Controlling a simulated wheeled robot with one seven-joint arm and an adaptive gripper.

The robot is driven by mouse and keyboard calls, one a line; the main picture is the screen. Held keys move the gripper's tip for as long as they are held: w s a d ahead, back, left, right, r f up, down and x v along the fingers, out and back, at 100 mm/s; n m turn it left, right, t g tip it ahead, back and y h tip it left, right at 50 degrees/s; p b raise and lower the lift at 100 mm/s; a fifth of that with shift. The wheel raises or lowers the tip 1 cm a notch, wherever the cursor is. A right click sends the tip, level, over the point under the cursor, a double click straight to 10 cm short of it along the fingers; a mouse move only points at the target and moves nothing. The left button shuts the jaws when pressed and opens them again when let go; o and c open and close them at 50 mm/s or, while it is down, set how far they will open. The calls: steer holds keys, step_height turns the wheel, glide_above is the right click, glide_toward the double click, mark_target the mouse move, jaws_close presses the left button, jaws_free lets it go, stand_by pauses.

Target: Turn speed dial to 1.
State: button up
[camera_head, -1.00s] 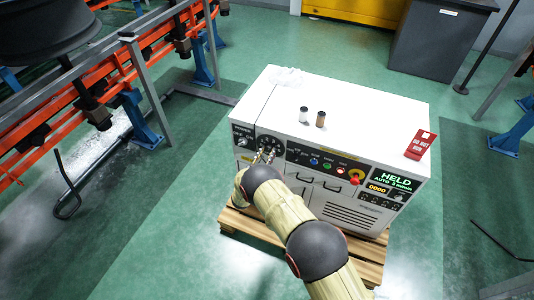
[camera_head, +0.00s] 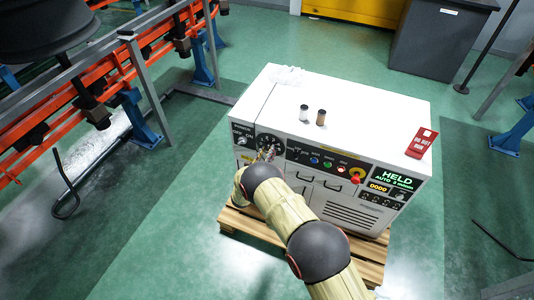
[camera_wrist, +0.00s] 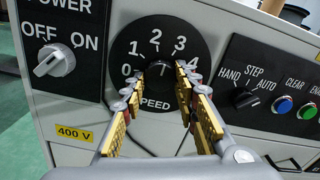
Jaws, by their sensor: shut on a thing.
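The speed dial (camera_wrist: 160,72) is a dark knob on a round black plate marked 0 to 4 in white, in the middle of the wrist view. My gripper (camera_wrist: 161,82) is shut on the knob, with one finger on its left side and one on its right. A small white mark shows just under the 2; the fingers and the dark knob make the pointer hard to read. In the head view the dial plate (camera_head: 270,144) is on the cabinet's front left, with my gripper (camera_head: 264,156) at it.
A power switch (camera_wrist: 55,60) is left of the dial. A step selector (camera_wrist: 246,96) and blue and green buttons are to the right. The white cabinet (camera_head: 350,105) carries two small cylinders (camera_head: 312,115) and a red sign (camera_head: 421,143). Its display (camera_head: 396,179) reads HELD.

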steer(key=n+b, duration=0.1)
steer(key=n, duration=1.1)
steer(key=shift+r+b, duration=0.15)
steer(key=shift+b, duration=0.25)
steer(key=shift+n, duration=0.3)
steer(key=o, duration=1.2)
steer(key=shift+c, duration=0.2)
steer(key=v, duration=1.2)
